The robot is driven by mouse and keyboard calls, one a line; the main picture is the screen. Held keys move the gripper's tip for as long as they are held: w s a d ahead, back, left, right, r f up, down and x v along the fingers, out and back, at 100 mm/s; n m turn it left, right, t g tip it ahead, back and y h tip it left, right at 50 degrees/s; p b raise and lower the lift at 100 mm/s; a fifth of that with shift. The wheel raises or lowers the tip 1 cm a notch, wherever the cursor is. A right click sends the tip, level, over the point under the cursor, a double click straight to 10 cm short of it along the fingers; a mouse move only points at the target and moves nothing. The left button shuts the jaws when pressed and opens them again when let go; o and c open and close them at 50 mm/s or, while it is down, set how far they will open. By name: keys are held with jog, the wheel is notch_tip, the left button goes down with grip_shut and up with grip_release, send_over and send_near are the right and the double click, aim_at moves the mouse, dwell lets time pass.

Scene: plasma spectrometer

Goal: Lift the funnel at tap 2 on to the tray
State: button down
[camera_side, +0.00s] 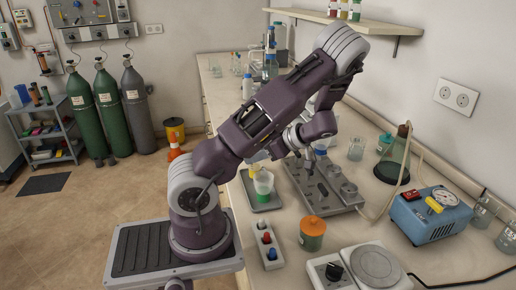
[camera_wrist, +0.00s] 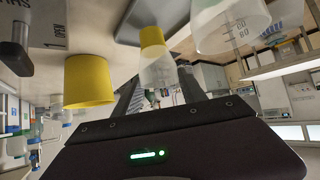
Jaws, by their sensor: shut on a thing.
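My gripper (camera_side: 262,158) reaches left from the wrist, low over the bench. In the wrist view its fingers (camera_wrist: 162,95) are closed around a translucent funnel with a yellow part (camera_wrist: 152,36). In the side view a small yellow patch (camera_side: 254,173), likely the funnel, shows just behind a beaker with green contents (camera_side: 264,183). That beaker stands on the small grey tray (camera_side: 269,206). Whether the funnel touches the tray is not clear. The grey manifold (camera_side: 315,190) with round tap fittings lies to the right; tap numbers are not readable.
An orange-lidded jar (camera_side: 312,234) and a switch box (camera_side: 268,246) stand in front. A hotplate (camera_side: 373,270), a blue pump (camera_side: 432,217) and a conical flask (camera_side: 391,160) with a hose stand to the right. The wrist view shows a nearby graduated vessel (camera_wrist: 230,25) and a yellow cup shape (camera_wrist: 90,82).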

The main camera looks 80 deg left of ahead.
jog(key=shift+f, duration=0.5)
dwell(0.3)
jog(key=c, duration=0.6)
grip_release()
jog(key=v, duration=0.7)
jog(key=shift+d, duration=0.1)
jog(key=d+r+m+t+h, duration=0.35)
jog(key=d+m, duration=0.25)
jog(key=d, duration=0.2)
jog(key=d+r+m+t+h, duration=0.25)
jog(key=d+r+m, duration=0.2)
jog(key=d, duration=0.25)
jog(key=s+d+r+m+t, duration=0.2)
jog(key=d+m, duration=0.2)
jog(key=m, duration=0.1)
jog(key=s+d+r+m+t+h, duration=0.1)
jog(key=s+d+r+m+t, duration=0.1)
jog(key=m, duration=0.4)
jog(key=s+d+r+m+t, duration=0.2)
jog(key=s+d+m+t, duration=0.1)
jog(key=d, duration=0.4)
jog(key=shift+s+d+r+m+h, duration=0.15)
jog(key=shift+s+m, duration=0.15)
jog(key=shift+m, duration=0.35)
jog(key=shift+s+a+r+m+h, duration=0.15)
jog(key=shift+s+m, duration=0.15)
jog(key=shift+m, duration=0.3)
